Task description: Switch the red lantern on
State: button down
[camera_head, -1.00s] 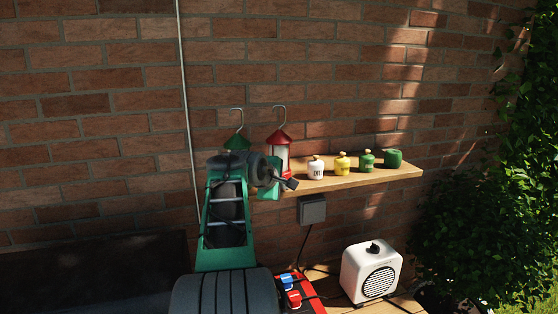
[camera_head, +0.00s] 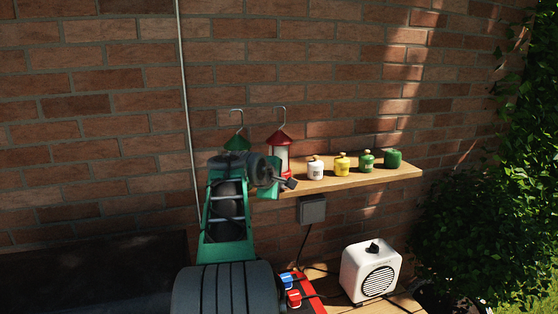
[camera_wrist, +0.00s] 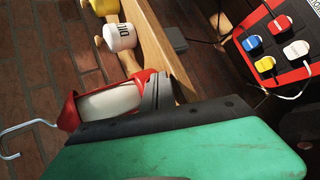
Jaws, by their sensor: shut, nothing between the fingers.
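The red lantern (camera_head: 282,158) stands on the wooden shelf, with a red roof, a pale body and a wire hook on top. In the wrist view the lantern (camera_wrist: 108,102) lies sideways across the picture, partly hidden by my gripper. My gripper (camera_head: 289,184) is shut and empty, low in front of the lantern's base. In the wrist view the dark fingertips (camera_wrist: 160,90) are close to its red base; I cannot tell if they touch. No switch shows clearly, and I cannot tell whether the lantern is lit.
A green lantern (camera_head: 237,143) stands left of it, mostly behind my arm. A grey box (camera_head: 312,210) hangs below.

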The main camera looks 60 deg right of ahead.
dwell(0.3)
jog(key=s+a+b, duration=0.4)
jog(key=a, duration=0.1)
jog(key=shift+s+a, duration=0.2)
dwell(0.6)
